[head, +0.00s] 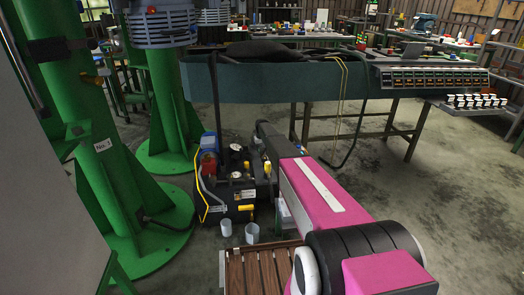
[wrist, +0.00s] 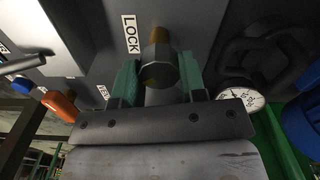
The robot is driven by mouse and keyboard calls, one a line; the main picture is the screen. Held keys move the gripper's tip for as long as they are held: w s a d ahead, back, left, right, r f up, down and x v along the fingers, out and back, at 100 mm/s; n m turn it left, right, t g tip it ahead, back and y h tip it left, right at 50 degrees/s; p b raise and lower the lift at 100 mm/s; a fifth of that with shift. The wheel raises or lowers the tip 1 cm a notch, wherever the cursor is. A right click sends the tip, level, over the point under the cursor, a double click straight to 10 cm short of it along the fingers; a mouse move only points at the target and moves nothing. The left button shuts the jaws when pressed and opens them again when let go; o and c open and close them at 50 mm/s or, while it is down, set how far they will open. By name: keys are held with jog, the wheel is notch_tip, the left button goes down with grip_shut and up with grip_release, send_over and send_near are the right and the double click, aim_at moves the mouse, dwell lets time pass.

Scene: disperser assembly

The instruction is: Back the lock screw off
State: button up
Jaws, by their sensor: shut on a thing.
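In the wrist view, the lock screw (wrist: 158,68) has a dark hexagonal head and a brass-coloured shank that runs into a grey panel. A white LOCK label (wrist: 131,34) sits on the panel just left of the screw. My gripper (wrist: 159,75) has its two green fingers on either side of the screw head and is shut on it. In the head view, my pink arm reaches forward and hides the gripper and the screw.
A round gauge (wrist: 241,97) is close to the right of my gripper. An orange handle (wrist: 60,105) is at the left. In the head view, a dark machine (head: 238,190) stands on the floor, with green columns at left and a workbench (head: 290,82) behind.

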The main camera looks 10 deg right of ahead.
aim_at(262, 149)
jog(key=n, duration=0.5)
jog(key=shift+n, duration=0.3)
jog(key=shift+s+a+n, duration=0.1)
jog(key=shift+n, duration=2.1)
jog(key=o, duration=0.9)
jog(key=shift+r, duration=0.1)
notch_tip(262, 149, up, 11)
jog(key=shift+f, duration=0.2)
